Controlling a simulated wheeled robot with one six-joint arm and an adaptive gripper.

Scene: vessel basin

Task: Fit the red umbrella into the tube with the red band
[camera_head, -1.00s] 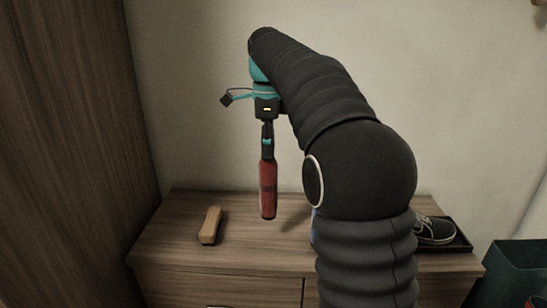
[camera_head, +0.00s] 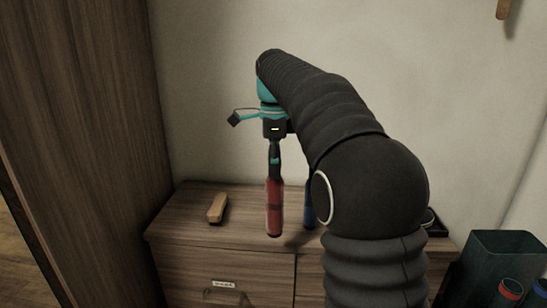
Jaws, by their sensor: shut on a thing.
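The red umbrella (camera_head: 274,208) is folded and hangs upright from my gripper (camera_head: 275,158), which is shut on its dark upper end. Its lower end appears above the cabinet top, near the front edge; the exact height is hard to tell. The tube with the red band (camera_head: 511,287) shows at the lower right, inside a dark bin (camera_head: 503,240). Its red rim and dark mouth face up, and its lower part is cut off by the frame. The umbrella is well to the left of the tube and apart from it.
A blue object (camera_head: 309,206), partly hidden by my arm, stands on the wooden cabinet (camera_head: 200,235). A brown brush-like block (camera_head: 217,208) lies at left. A dark tray (camera_head: 433,222) is mostly hidden behind my arm. A blue-banded tube (camera_head: 541,289) is beside the red-banded one.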

